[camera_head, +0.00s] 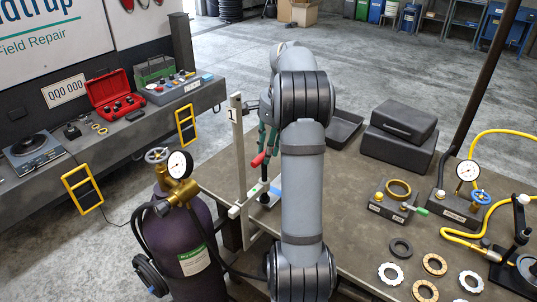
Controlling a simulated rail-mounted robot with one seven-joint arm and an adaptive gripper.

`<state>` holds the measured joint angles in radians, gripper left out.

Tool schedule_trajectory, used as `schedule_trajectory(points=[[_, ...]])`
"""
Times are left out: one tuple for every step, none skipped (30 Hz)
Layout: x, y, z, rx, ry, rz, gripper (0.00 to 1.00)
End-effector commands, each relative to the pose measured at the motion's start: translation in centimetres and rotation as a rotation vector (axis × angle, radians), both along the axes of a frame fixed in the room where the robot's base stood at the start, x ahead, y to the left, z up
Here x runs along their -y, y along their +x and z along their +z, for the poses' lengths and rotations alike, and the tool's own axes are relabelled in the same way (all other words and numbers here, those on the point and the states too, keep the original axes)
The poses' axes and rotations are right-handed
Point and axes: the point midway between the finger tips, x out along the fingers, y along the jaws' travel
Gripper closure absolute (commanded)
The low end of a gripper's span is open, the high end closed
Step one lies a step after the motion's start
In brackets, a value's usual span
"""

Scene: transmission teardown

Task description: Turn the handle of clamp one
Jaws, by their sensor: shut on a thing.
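Clamp one is a tall pale bar (239,150) marked "1", upright at the left edge of the workbench. A dark spindle (263,178) stands beside the bar, above a pale foot on the bench. Its red handle (258,160) shows just left of my arm. My gripper (266,147) points down behind the arm, with narrow green parts reaching to the red handle. It is shut on the handle. My forearm hides much of the gripper, so the exact contact cannot be seen.
A purple gas cylinder (191,235) with a gauge stands close at front left. Rings, a gauge and a yellow hose (500,134) occupy the right side. A side bench (120,137) stands at left.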

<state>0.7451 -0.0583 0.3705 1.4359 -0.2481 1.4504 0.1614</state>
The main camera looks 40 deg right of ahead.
Motion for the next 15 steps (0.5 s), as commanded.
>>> schedule_trajectory(points=[[-0.08,0.0,-0.32,0.002,-0.002,-0.04,0.99],[-0.07,-0.03,-0.3,0.002,-0.001,-0.067,0.99],[-0.16,-0.03,-0.28,0.003,-0.002,-0.1,0.99],[-0.16,-0.07,-0.28,0.002,-0.001,-0.127,0.99],[-0.17,-0.09,-0.27,0.002,-0.001,-0.152,0.99],[-0.22,-0.09,-0.24,0.002,-0.002,-0.183,0.99],[-0.2,-0.14,-0.22,0.002,-0.002,-0.207,0.99],[-0.23,-0.16,-0.2,0.001,-0.002,-0.229,0.99],[-0.28,-0.16,-0.2,0.002,-0.002,-0.257,1.0],[-0.27,-0.19,-0.19,0.002,-0.001,-0.279,1.0],[-0.3,-0.2,-0.18,0.002,-0.001,-0.299,1.0],[-0.34,-0.19,-0.16,0.002,-0.001,-0.323,1.0],[-0.36,-0.22,-0.15,0.001,-0.001,-0.341,1.0],[-0.35,-0.25,-0.12,0.001,-0.001,-0.356,1.0],[-0.37,-0.28,-0.11,0.001,-0.001,-0.377,1.0]])
